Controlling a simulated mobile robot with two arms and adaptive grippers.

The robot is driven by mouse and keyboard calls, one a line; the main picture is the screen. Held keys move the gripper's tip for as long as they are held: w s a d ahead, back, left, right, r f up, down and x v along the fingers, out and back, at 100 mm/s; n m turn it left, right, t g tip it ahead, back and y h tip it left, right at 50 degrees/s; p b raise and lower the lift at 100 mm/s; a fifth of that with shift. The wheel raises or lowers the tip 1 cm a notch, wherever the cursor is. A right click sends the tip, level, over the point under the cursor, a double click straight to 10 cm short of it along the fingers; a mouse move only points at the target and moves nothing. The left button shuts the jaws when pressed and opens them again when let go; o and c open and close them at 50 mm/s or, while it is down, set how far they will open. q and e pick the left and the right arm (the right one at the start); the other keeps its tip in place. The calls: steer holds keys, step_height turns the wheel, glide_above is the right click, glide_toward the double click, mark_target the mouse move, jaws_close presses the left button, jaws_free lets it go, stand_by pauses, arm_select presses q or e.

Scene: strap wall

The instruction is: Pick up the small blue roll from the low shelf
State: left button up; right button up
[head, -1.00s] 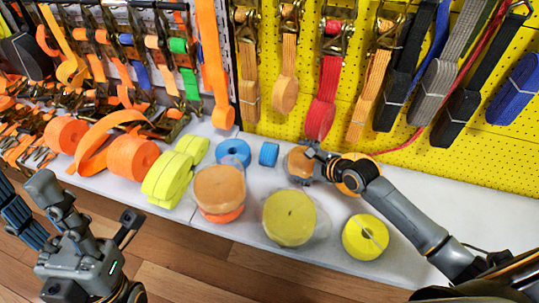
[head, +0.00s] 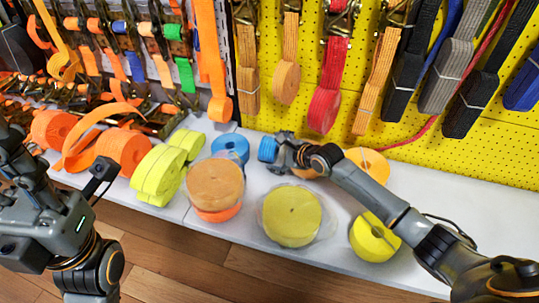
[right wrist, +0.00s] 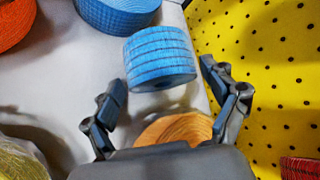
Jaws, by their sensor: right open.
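The small blue roll (head: 267,149) stands on the low white shelf (head: 457,222), near the yellow pegboard. In the right wrist view the small blue roll (right wrist: 160,58) lies ahead of and between the fingers of my right gripper (right wrist: 162,80), which is open. Its fingertips reach about the roll's near end, and I see a gap on the left side. In the head view my right gripper (head: 280,150) is close beside the roll's right side. My left gripper (head: 50,150) is at the left edge of the head view, away from the roll; its finger opening is unclear.
A larger blue roll (head: 230,148) stands just left of the small one. An orange-tan roll (right wrist: 172,130) lies under my right gripper. Stacked tan and orange rolls (head: 214,185), a wrapped yellow roll (head: 291,215) and yellow-green rolls (head: 160,175) fill the front. Straps hang behind.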

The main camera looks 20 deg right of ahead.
steer(key=shift+w+a+f, duration=0.1)
steer(key=shift+w+f, duration=0.05)
steer(key=shift+w, duration=0.15)
steer(key=c, duration=1)
steer(key=shift+r, duration=0.2)
